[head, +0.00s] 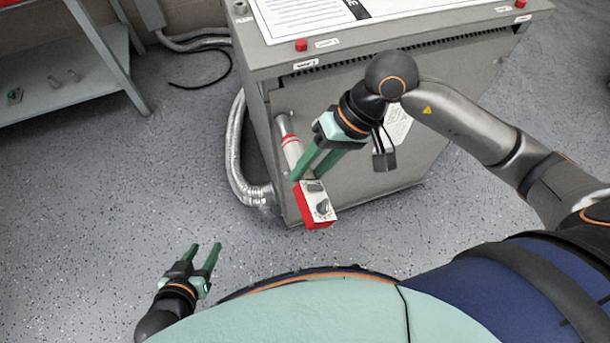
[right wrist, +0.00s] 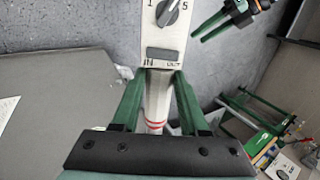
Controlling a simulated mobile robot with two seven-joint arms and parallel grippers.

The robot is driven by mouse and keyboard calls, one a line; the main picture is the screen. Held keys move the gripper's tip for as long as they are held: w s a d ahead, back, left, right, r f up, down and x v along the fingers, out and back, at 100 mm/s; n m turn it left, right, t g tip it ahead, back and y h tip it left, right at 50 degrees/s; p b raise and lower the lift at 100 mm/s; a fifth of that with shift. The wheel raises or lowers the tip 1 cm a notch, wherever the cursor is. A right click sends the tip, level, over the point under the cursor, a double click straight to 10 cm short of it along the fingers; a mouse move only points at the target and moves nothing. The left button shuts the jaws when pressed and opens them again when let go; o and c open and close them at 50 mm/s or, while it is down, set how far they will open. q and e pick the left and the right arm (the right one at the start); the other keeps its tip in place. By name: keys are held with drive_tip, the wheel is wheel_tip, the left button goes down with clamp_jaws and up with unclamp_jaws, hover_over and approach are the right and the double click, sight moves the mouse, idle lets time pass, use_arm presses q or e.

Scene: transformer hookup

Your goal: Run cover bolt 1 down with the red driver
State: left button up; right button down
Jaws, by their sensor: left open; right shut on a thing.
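The red driver (head: 314,208) is a red block with a pale dial face and a grey barrel carrying red bands. My right gripper (head: 306,180) is shut on the driver, in front of the cabinet's left front side. The right wrist view shows the dial face (right wrist: 164,28) with marks 1 and 5 and the barrel between my fingers. Two small red caps, one at the near left (head: 301,45) and one at the right (head: 520,4), sit on the cabinet top beside labels. I cannot tell which is cover bolt 1. My left gripper (head: 205,258) is open and empty over the floor.
The grey cabinet (head: 360,170) fills the upper middle, with a printed sheet (head: 340,15) on top. A silver conduit (head: 235,150) curves along its left side. A grey shelf (head: 60,85) stands at the upper left. The floor left of the cabinet is mostly clear.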

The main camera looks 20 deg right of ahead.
sight(317, 188)
drive_tip(key=shift+w+f+b, duration=0.1)
drive_tip(key=shift+w+b, duration=0.25)
drive_tip(key=shift+b, duration=0.85)
idle(1.8)
idle(0.4)
idle(0.5)
drive_tip(key=shift+w+b, duration=0.25)
drive_tip(key=shift+b, duration=0.4)
idle(0.4)
idle(0.4)
drive_tip(key=shift+s+b, duration=1)
drive_tip(key=shift+s, duration=1.35)
drive_tip(key=shift+d, duration=0.1)
